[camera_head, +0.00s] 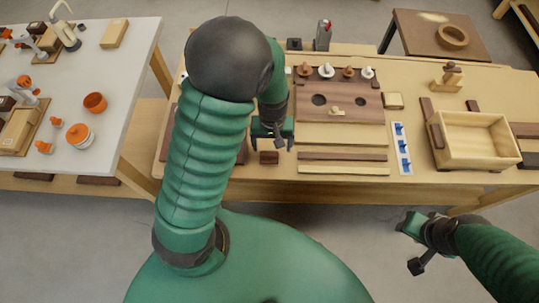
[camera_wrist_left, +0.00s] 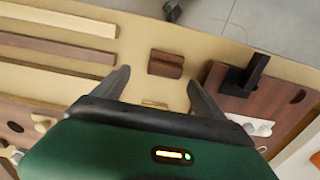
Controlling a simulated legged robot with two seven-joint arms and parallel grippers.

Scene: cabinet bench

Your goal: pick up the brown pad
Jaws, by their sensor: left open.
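The brown pad (camera_head: 269,157) is a small dark-brown block lying flat near the front edge of the wooden bench. In the left wrist view the pad (camera_wrist_left: 165,64) lies beyond and between the two fingertips, with bare bench around it. My left gripper (camera_head: 272,139) is above the bench just behind the pad; its fingers (camera_wrist_left: 158,88) are spread, with nothing between them. The gripper is not touching the pad. My right gripper (camera_head: 413,245) hangs over the floor in front of the bench at the right; its jaw gap is unclear.
Wooden strips (camera_head: 343,169) lie right of the pad. Behind them is a board with holes (camera_head: 350,106) and knobs. A dark board with a black fixture (camera_wrist_left: 240,75) is close beside the pad. A blue-and-white strip (camera_head: 402,148) and an open wooden box (camera_head: 478,160) are farther right.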

